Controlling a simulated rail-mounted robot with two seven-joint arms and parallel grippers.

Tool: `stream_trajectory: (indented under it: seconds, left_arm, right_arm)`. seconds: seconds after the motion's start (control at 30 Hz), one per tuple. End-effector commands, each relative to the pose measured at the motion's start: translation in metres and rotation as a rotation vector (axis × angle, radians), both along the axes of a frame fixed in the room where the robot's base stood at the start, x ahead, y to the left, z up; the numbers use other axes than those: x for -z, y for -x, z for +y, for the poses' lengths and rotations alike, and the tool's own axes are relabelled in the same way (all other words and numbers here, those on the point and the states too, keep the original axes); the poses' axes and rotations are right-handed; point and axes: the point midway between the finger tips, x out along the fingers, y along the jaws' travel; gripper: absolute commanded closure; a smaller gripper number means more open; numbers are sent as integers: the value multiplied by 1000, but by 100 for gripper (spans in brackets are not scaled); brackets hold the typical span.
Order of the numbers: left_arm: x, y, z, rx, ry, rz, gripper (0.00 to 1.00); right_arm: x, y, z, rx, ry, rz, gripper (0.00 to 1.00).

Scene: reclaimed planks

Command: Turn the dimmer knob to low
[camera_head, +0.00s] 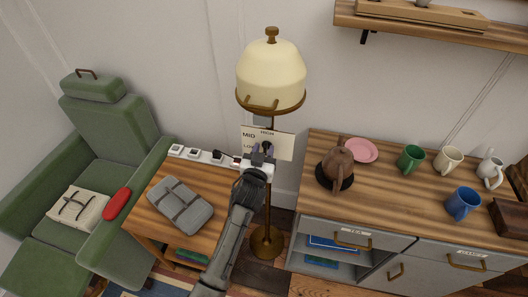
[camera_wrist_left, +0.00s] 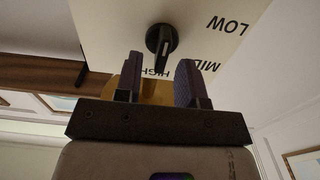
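The dimmer plate (camera_head: 285,146) is a cream panel on the lamp's pole, lettered HIGH, MID and LOW. In the left wrist view the plate (camera_wrist_left: 205,50) appears upside down, with the black dimmer knob (camera_wrist_left: 162,40) on it. The knob's ridge points toward the HIGH lettering. My left gripper (camera_head: 263,152) is at the plate and covers much of the knob in the head view. In the left wrist view its fingers (camera_wrist_left: 160,65) are apart, with the knob's ridge seen in the gap between them. I cannot tell whether they touch it. My right gripper is not in view.
The floor lamp (camera_head: 271,72) has a cream shade above my gripper. A side table (camera_head: 150,213) with a grey bag (camera_head: 180,204) and a power strip (camera_head: 205,157) stands left. A cabinet (camera_head: 315,205) with a brown teapot (camera_head: 338,166) and mugs stands right.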

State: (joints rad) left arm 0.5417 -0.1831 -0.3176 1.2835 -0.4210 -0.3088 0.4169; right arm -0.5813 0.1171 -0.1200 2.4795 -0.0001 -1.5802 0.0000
Motion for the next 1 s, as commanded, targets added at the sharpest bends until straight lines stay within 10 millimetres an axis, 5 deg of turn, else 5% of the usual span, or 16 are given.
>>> stream_trajectory:
  seconds: [0.43,0.8,1.0]
  left_arm:
    - [0,-4,-1,1,0,0,65]
    - [0,-4,-1,1,-1,0,100]
    - [0,-4,-1,1,-1,0,100]
  right_arm:
    - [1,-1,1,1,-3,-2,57]
    - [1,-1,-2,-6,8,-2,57]
    - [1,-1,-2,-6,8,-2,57]
